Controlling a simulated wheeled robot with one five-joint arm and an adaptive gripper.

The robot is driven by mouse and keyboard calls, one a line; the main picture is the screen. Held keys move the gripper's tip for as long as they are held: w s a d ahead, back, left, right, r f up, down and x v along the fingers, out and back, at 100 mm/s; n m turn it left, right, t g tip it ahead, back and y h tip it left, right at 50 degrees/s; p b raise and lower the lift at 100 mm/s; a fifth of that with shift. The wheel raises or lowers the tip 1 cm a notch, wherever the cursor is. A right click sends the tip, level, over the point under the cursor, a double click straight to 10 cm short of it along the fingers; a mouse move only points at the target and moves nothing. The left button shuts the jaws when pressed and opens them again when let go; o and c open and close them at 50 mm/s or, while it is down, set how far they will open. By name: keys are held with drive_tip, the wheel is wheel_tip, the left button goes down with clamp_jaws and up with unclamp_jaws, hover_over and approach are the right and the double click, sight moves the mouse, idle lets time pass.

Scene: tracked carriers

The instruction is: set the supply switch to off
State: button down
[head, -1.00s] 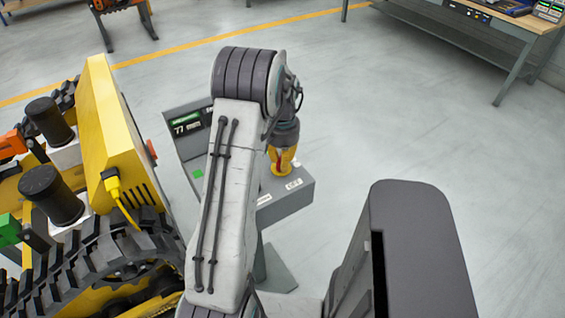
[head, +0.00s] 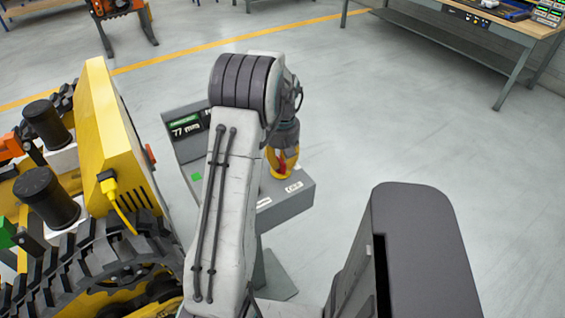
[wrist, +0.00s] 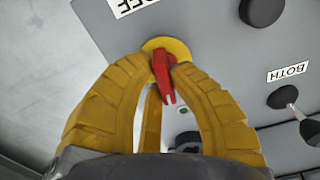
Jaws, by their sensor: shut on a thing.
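The supply switch appears to be the red handle (wrist: 163,76) on a round yellow plate (wrist: 178,46), set in the grey console (head: 290,198). In the wrist view the handle points down and slightly right in the picture. My gripper (wrist: 168,64) has its two yellow fingers on either side of the red handle and is shut on it. In the head view my gripper (head: 282,168) is over the right part of the console top, with a bit of red between its fingers. The switch's position marks cannot be read.
A black knob (wrist: 262,10) and a lever (wrist: 285,97) by a BOTH label (wrist: 288,72) are close by on the panel. The console has a display (head: 186,127) reading 77 mm. A yellow tracked machine (head: 112,150) stands to the left. Open floor lies to the right.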

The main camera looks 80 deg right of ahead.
sight(282, 160)
drive_tip(key=shift+n, duration=0.6)
drive_tip(key=shift+f, duration=0.1)
drive_tip(key=c, duration=1.1)
unclamp_jaws()
drive_tip(key=shift+r, duration=0.2)
wheel_tip(282, 160, up, 12)
drive_tip(key=shift+f, duration=0.1)
idle(0.3)
